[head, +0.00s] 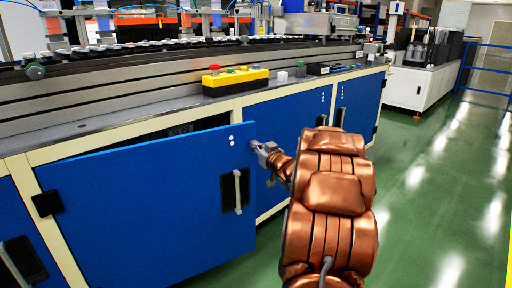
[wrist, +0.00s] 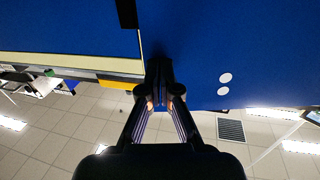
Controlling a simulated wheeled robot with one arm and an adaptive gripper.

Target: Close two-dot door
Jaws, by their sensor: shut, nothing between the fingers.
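The two-dot door (head: 150,205) is a blue cabinet door with two white dots near its upper right corner and a vertical grey handle (head: 237,190). It stands ajar, swung out from the cabinet, with a dark gap along its top. In the wrist view the door (wrist: 260,50) fills the upper right, its two dots right of the fingers. My gripper (head: 256,146) is shut and empty at the door's right edge, near the dots; its fingertips (wrist: 160,78) overlap the blue surface in the wrist view. I cannot tell whether they touch it.
Other blue doors (head: 290,118) on the right of the cabinet look closed. A yellow button box (head: 235,82) with a red button stands on the counter above. Green floor (head: 420,190) is open to the right. A white cabinet (head: 415,88) stands farther back.

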